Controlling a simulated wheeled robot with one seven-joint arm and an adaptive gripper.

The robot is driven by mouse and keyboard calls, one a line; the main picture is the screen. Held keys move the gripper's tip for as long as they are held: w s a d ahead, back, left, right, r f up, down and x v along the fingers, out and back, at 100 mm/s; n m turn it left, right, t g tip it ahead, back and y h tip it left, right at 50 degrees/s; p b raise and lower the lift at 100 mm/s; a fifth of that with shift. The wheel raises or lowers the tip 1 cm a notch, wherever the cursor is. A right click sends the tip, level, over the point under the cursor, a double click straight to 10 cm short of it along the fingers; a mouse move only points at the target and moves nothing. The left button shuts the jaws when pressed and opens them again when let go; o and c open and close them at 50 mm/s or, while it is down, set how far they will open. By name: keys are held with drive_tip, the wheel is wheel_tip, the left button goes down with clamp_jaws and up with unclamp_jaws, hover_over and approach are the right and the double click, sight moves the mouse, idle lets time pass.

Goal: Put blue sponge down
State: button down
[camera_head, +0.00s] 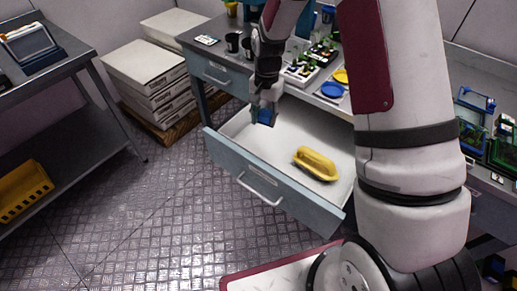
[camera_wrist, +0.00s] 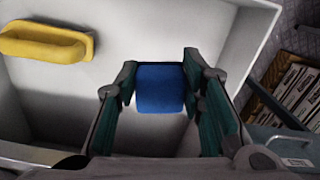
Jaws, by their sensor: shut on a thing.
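The blue sponge (camera_head: 264,116) is at the tip of my gripper (camera_head: 264,108), over the left part of the open drawer (camera_head: 240,176). In the wrist view the blue sponge (camera_wrist: 160,88) sits between the two fingers of my gripper (camera_wrist: 160,90), which are shut on it. The white drawer floor shows below and around it. I cannot tell whether the sponge touches the floor. A yellow object with a raised handle (camera_head: 316,163) lies in the drawer, right of the sponge; it also shows at the upper left of the wrist view (camera_wrist: 45,42).
Above the drawer is a workbench with dark cups (camera_head: 232,42), a blue plate (camera_head: 332,90) and small plants. White boxes (camera_head: 145,65) are stacked on a pallet at the back left. A grey table (camera_head: 75,65) stands at the left. The drawer floor between sponge and yellow object is clear.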

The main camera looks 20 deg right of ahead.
sight(262, 149)
drive_tip(key=f+m+b, duration=0.1)
drive_tip(key=w+f+m+b, duration=0.1)
drive_tip(key=f, duration=0.1)
drive_tip(key=shift+a+f, duration=0.1)
drive_tip(key=shift+a, duration=0.1)
drive_tip(key=shift+f, duration=0.35)
wheel_tip(262, 149, down, 9)
drive_tip(key=shift+d+f, duration=0.1)
drive_tip(key=shift+f, duration=0.05)
drive_tip(key=shift+f, duration=0.1)
drive_tip(key=c, duration=1.1)
unclamp_jaws()
drive_tip(key=shift+f, duration=0.1)
drive_tip(key=shift+o, duration=0.2)
